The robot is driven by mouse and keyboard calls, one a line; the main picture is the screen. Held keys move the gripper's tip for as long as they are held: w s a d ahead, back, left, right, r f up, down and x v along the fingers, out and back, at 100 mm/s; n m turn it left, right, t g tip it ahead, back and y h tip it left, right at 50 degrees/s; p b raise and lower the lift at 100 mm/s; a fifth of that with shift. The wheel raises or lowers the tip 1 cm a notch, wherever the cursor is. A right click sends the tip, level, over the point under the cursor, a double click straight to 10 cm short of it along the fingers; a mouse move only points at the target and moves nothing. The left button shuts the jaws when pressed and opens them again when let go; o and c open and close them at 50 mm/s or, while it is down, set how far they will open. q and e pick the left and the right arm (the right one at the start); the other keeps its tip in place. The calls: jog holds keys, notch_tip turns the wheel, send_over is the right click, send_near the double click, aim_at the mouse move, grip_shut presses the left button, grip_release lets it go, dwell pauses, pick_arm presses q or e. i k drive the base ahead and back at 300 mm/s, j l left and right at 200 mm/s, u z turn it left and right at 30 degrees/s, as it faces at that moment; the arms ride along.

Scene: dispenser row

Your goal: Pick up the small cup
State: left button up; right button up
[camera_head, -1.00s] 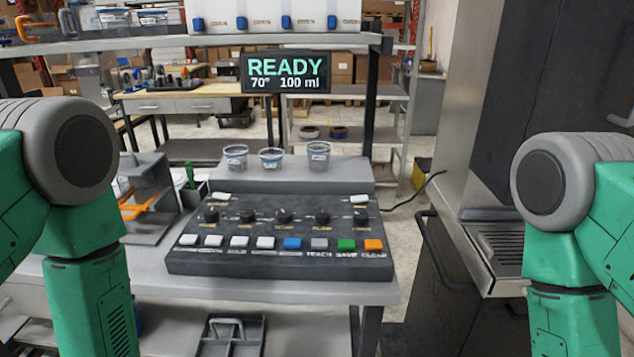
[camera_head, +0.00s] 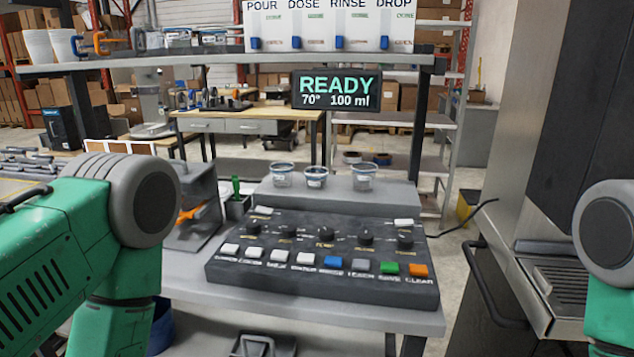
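Three clear cups stand upright in a row on the grey raised step (camera_head: 335,195) behind the control panel. They are the left cup (camera_head: 283,174), the middle cup (camera_head: 316,177) and the right cup (camera_head: 364,177). The middle cup looks slightly smaller than the others and has darker contents or a darker wall. My green arms show at the lower left and right edge, but neither gripper is in view. No arm part touches the cups.
The dark control panel (camera_head: 325,255) with knobs and coloured buttons lies in front of the cups. A READY display (camera_head: 337,90) hangs above them from the shelf (camera_head: 230,57). White cups (camera_head: 38,46) stand on that shelf at left. A large steel machine (camera_head: 525,150) stands at right.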

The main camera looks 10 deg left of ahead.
aim_at(316, 176)
jog(key=k+j+z, duration=0.1)
jog(key=z, duration=0.25)
jog(key=k+j+z, duration=0.1)
jog(key=z, duration=0.25)
jog(key=k+z, duration=0.15)
jog(key=z, duration=0.2)
